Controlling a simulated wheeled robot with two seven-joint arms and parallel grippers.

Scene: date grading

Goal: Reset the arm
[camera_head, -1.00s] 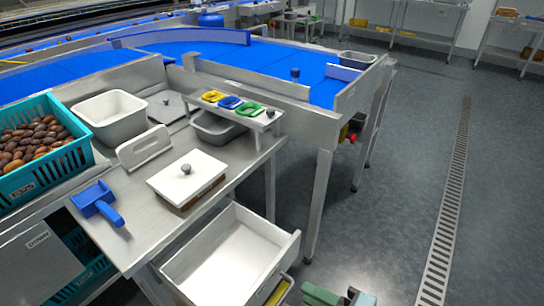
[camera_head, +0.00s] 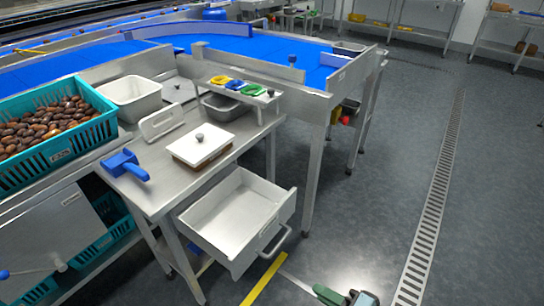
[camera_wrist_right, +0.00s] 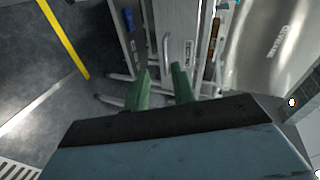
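My right gripper (camera_head: 328,293) shows only in part at the bottom edge of the head view. It is over the floor, right of the open drawer (camera_head: 268,222) and apart from it. In the right wrist view its two green fingers (camera_wrist_right: 161,80) stand apart with nothing between them, so it is open and empty. My left gripper is in neither view.
The pulled-out empty drawer juts from the steel bench (camera_head: 150,192). On the bench are a white-lidded box (camera_head: 205,143), a blue scoop (camera_head: 126,166) and a grey tub (camera_head: 128,98). A teal crate (camera_head: 60,150) holds dates. Floor at right is clear.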

